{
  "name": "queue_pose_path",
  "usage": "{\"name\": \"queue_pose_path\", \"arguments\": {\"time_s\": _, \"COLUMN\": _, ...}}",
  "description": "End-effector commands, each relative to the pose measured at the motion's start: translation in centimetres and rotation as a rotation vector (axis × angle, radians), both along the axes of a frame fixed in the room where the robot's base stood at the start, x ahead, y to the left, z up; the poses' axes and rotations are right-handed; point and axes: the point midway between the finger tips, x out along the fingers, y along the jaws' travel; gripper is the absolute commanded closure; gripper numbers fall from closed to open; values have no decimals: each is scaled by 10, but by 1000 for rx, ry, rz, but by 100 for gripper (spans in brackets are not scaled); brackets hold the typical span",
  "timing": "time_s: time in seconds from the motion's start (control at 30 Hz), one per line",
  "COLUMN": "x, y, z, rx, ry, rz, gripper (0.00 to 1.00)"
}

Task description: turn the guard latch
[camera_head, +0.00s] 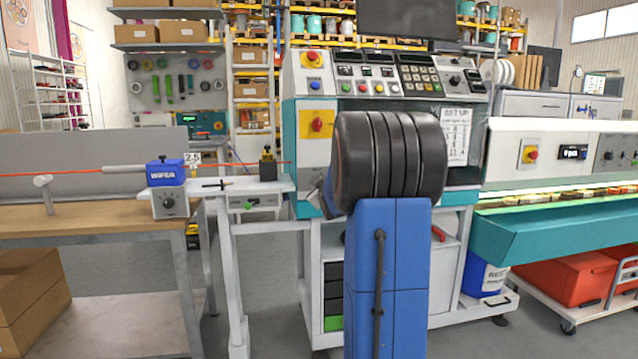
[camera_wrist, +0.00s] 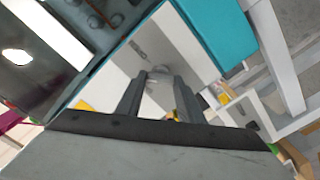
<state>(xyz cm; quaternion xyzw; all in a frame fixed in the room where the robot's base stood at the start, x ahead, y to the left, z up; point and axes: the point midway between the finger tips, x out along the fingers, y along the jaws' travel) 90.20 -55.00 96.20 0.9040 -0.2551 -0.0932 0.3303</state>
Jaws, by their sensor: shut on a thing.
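My gripper (camera_wrist: 157,84) shows in the wrist view, with its two dark fingers reaching to a pale panel (camera_wrist: 185,45). It is shut on a small grey piece between the fingertips, which I take to be the guard latch (camera_wrist: 159,71). Most of the latch is hidden by the fingers, so I cannot tell its angle.
The control console (camera_head: 400,75) stands behind my arm, with a red rotary switch (camera_head: 317,124) on a yellow plate. At the left, a workbench (camera_head: 90,217) carries a blue meter (camera_head: 166,172) with an orange cable through it. A teal-fronted line (camera_head: 560,233) stands at the right.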

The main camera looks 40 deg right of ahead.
Motion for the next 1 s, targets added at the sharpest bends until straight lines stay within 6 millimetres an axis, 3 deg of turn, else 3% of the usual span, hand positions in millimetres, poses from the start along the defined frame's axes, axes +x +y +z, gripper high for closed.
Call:
{"name": "queue_pose_path", "arguments": {"time_s": 0.6, "x": 1, "y": 2, "z": -3, "rx": -487, "ry": 301, "rz": 1, "gripper": 88}}
{"name": "queue_pose_path", "arguments": {"time_s": 1.0, "x": 1, "y": 2, "z": -5, "rx": -696, "ry": 430, "rz": 2, "gripper": 88}}
